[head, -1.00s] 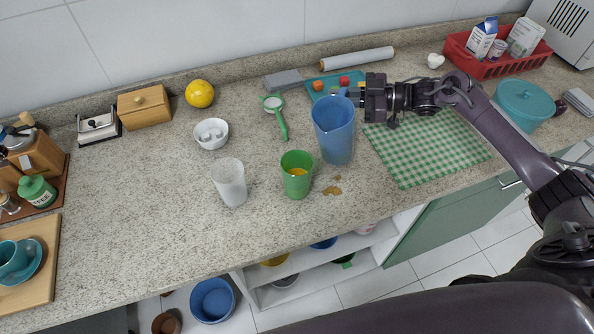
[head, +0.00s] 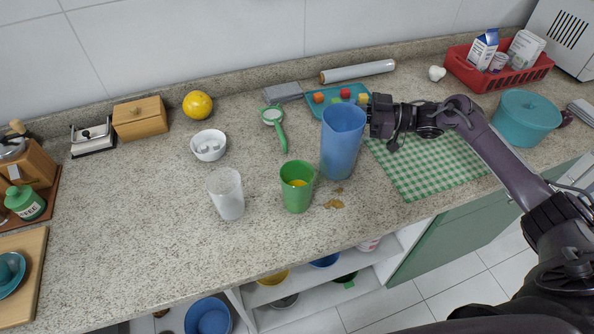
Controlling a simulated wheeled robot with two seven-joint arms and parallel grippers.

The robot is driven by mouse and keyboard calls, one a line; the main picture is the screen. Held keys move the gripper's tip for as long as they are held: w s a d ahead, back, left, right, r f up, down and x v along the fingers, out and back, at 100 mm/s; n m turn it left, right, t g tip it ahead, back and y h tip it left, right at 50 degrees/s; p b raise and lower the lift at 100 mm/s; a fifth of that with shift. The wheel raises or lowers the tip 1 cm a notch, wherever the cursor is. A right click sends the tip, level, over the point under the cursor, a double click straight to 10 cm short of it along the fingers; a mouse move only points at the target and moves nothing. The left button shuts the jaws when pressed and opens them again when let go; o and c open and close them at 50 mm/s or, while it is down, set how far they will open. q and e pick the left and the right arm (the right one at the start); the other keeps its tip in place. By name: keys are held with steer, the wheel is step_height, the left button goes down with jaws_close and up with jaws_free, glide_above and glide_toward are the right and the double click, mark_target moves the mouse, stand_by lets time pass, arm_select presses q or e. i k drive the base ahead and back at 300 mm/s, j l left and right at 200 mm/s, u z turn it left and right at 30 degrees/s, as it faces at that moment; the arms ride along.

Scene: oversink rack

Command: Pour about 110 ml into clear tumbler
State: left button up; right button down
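The clear tumbler (head: 227,196) is a frosty, see-through cup standing upright on the counter, left of a green cup (head: 296,195). I cannot make out any liquid in the tumbler. The green cup shows something yellow-orange inside. A tall blue pitcher (head: 342,145) is upright just right of the green cup; its contents are hidden, and I cannot tell if its base touches the counter. My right gripper (head: 372,116) is at the pitcher's right side and appears shut on it, though the fingertips and handle are mostly hidden. My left gripper is not in view.
A brown spill (head: 334,204) lies before the pitcher. A white bowl (head: 208,145), a green-handled strainer (head: 275,125) and a teal tray (head: 335,97) are behind. A green checked cloth (head: 430,165) lies right. Left of the tumbler the counter (head: 130,210) is clear.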

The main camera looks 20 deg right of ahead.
mark_target(224, 184)
steer(key=k, duration=1)
